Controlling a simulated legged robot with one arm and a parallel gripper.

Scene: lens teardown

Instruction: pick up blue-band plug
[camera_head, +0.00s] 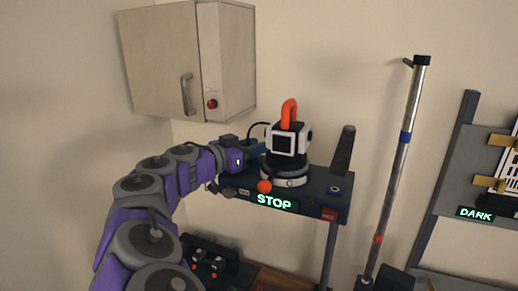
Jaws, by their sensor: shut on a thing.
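My gripper (252,149) is at the end of my purple arm, at the left side of the black-and-white device with an orange handle (287,142). It is shut on a small dark blue piece, which I take to be the blue-band plug (263,146), right beside the device. A thin black cable arcs up above this spot. The fingers and the plug are small and partly merged in this view, so I cannot tell whether the plug is seated in the device or apart from it.
The device stands on a dark shelf (313,200) with a lit STOP sign (276,202) and an orange ball (264,186). A cabinet (160,62) hangs above left. A metal pole (397,170) and a rack with a DARK sign (475,213) stand right.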

